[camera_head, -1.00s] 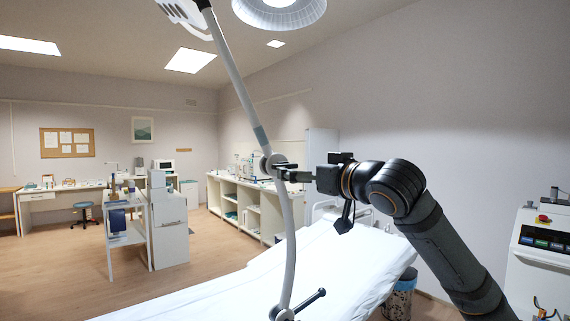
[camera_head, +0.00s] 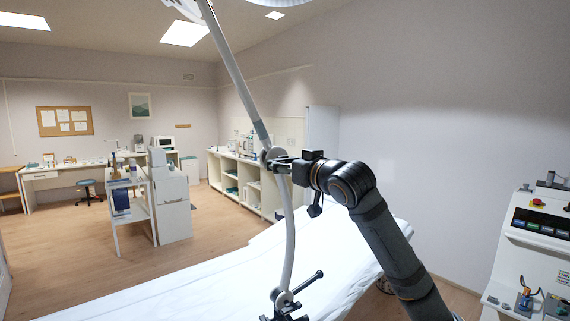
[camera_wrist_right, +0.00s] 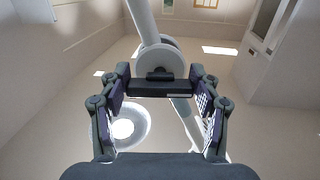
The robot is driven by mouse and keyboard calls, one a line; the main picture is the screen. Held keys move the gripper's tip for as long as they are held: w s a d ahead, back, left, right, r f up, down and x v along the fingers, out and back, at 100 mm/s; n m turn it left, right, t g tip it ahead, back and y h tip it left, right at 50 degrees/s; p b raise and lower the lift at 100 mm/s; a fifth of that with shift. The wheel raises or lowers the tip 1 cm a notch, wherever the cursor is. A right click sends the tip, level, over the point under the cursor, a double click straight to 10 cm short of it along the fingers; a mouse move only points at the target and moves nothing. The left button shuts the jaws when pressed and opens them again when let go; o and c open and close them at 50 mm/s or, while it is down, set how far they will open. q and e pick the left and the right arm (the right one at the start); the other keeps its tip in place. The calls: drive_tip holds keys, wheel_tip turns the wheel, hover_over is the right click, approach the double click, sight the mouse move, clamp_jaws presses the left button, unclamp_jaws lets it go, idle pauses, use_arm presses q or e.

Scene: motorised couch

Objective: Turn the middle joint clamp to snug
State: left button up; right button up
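The middle joint (camera_head: 271,156) of a lamp arm is a round pale hub where the straight upper tube meets the curved lower tube. Its clamp shows in the right wrist view as a dark crossbar (camera_wrist_right: 162,87) in front of the pale hub (camera_wrist_right: 159,62). My right gripper (camera_head: 283,165) is at this joint, coming from the right. In the right wrist view its two fingers (camera_wrist_right: 160,90) stand at the bar's two ends, with no clear gap. The clamp's face is mostly hidden in the head view. My left gripper is not in view.
A lower joint (camera_head: 284,298) with a dark lever (camera_head: 308,281) sits below. A white couch (camera_head: 215,285) spans the front. The lamp head (camera_wrist_right: 122,128) shows in the right wrist view. A machine with buttons (camera_head: 540,222) stands right. Open floor lies left, with a white cart (camera_head: 128,207).

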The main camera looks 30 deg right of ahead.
drive_tip(key=c, duration=0.4)
drive_tip(key=shift+c, duration=0.2)
drive_tip(key=m+b, duration=0.2)
drive_tip(key=m, duration=0.2)
drive_tip(key=shift+a, duration=0.1)
drive_tip(key=shift+a+r+m+b, duration=0.1)
drive_tip(key=shift+m+b, duration=0.85)
drive_tip(key=shift+m, duration=1.45)
drive_tip(key=o, duration=1.2)
drive_tip(key=shift+c, duration=0.2)
